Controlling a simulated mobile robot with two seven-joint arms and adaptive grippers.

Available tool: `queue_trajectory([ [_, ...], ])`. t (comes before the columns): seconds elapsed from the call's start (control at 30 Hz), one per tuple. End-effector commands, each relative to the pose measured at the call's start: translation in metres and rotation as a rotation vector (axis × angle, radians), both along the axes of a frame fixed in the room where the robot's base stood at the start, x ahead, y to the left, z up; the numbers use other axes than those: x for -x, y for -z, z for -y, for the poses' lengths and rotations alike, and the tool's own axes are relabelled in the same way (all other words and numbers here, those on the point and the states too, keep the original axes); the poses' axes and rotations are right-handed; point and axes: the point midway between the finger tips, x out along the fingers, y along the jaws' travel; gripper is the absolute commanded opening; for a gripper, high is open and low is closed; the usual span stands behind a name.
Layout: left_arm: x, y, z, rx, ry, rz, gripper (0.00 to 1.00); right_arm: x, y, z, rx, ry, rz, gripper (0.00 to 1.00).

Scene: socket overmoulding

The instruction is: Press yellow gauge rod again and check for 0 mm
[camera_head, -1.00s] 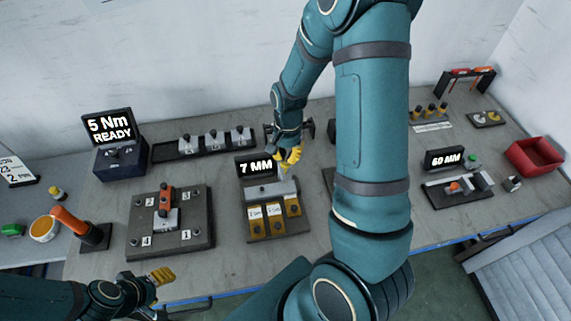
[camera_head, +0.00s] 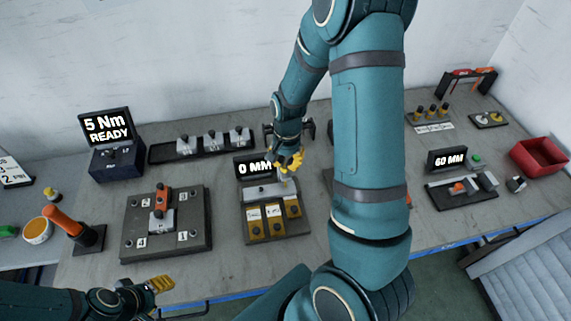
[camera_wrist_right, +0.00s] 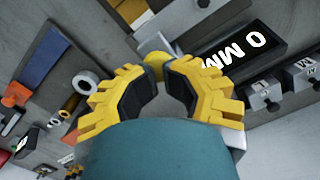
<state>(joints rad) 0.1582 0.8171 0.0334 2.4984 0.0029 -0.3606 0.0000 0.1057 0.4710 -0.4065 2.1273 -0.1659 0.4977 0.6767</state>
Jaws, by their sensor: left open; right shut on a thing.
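My right gripper (camera_head: 290,162) is at the gauge block, in front of its display (camera_head: 254,166), which reads 0 MM and is partly covered by the fingers. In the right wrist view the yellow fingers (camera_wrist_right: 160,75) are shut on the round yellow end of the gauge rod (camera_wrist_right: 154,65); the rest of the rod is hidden. The same display (camera_wrist_right: 235,48) reads 0 MM there too. The gauge block (camera_head: 273,236) has several yellow slots with dark knobs. My left gripper (camera_head: 160,284) is open and empty by the table's front edge.
A fixture plate (camera_head: 194,243) with an orange-topped part lies left of the gauge. A 5 Nm READY display (camera_head: 106,128) stands behind it. A rack of grey blocks (camera_head: 187,147) is at the back. A 60 MM station (camera_head: 460,190) and red bin (camera_head: 538,157) are right.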

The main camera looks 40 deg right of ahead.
Motion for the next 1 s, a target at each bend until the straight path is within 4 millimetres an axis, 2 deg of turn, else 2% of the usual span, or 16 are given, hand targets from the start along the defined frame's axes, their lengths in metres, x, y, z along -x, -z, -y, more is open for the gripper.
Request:
queue_trajectory([
  [0.03,0.0,0.001,0.0,0.0,0.0,0.0,0.52,0.006,0.007,-0.002,-0.004,0.0,-0.019,0.0],
  [0.37,0.0,0.001,0.0,0.0,0.001,0.001,0.52,0.008,0.009,-0.001,-0.006,0.001,-0.024,0.0],
  [0.67,0.0,-0.004,0.0,0.0,0.0,0.001,0.52,-0.009,-0.002,0.025,-0.002,0.004,-0.019,0.0],
  [1.0,0.0,-0.005,0.0,0.0,0.0,0.001,0.52,-0.012,-0.008,0.024,-0.003,0.0,-0.014,0.0],
])
